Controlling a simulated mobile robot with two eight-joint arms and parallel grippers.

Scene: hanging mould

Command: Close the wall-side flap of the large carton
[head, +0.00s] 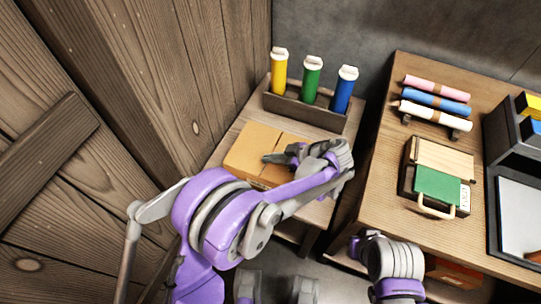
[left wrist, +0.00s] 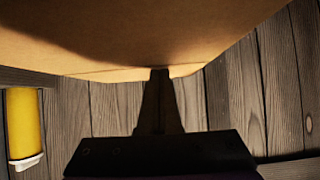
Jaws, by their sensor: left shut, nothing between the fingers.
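The large carton (head: 247,145) stands on a small wooden table against the plank wall at the left. Its tan top shows two panels with a seam between them; the wall-side panel looks about flat, but I cannot tell if it lies fully down. My left gripper (head: 268,159) is shut and empty, its tips over or on the carton top near the seam. In the left wrist view, the shut fingers (left wrist: 160,75) reach the edge of a broad cardboard surface (left wrist: 150,30); contact is unclear. The carton's front is partly hidden by my left arm. My right gripper is partly seen at the bottom, its fingers unclear.
A wooden rack (head: 305,108) with yellow, green and blue tubes stands right behind the carton. The plank wall (head: 170,80) is close on the left. A larger table (head: 385,200) at the right holds rolls, a green-and-wood box and dark trays. A gap separates the tables.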

